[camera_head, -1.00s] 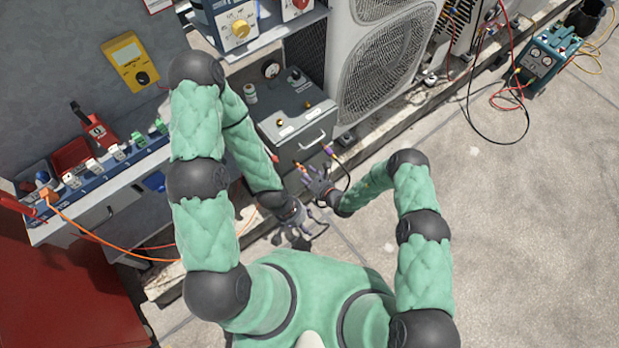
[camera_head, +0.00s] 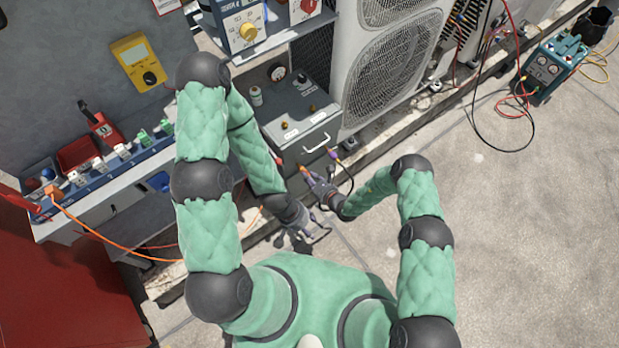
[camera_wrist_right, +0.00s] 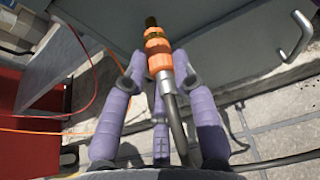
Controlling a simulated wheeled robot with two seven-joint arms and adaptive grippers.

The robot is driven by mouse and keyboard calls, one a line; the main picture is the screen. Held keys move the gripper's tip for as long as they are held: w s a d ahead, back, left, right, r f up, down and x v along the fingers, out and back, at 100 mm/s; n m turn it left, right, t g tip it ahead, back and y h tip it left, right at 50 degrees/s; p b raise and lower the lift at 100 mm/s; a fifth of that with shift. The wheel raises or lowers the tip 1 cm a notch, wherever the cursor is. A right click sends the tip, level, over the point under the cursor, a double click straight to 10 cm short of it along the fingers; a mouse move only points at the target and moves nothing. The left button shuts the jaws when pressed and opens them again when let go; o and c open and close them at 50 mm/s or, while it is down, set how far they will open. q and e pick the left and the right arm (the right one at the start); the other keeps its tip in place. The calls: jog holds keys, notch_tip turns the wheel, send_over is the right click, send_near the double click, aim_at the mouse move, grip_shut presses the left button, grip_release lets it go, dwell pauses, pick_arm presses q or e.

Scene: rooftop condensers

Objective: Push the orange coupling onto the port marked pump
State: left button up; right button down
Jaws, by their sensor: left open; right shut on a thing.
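The orange coupling (camera_wrist_right: 157,52) has a dark brass tip and a dark hose at its rear. My right gripper (camera_wrist_right: 157,85) is shut on it, with purple fingers around its rear. In the head view the right gripper (camera_head: 315,182) holds the coupling (camera_head: 304,170) near the front of a grey box unit (camera_head: 305,122). I cannot tell whether the tip touches a port, and no pump marking is legible. My left gripper (camera_head: 302,228) is open and empty, below and left of the right one.
A purple coupling (camera_head: 332,154) with a black hose and a red fitting (camera_head: 278,160) are at the box front. A metal handle (camera_head: 315,142) juts out above. A blue-edged shelf with white connectors (camera_head: 98,164) is at left. Open floor (camera_head: 520,240) lies at right.

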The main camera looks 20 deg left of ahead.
jog(key=shift+s+d, duration=0.15)
jog(key=shift+d, duration=0.3)
jog(key=shift+s+d+p, duration=0.8)
jog(key=shift+s+d, duration=0.5)
jog(key=shift+d, duration=0.25)
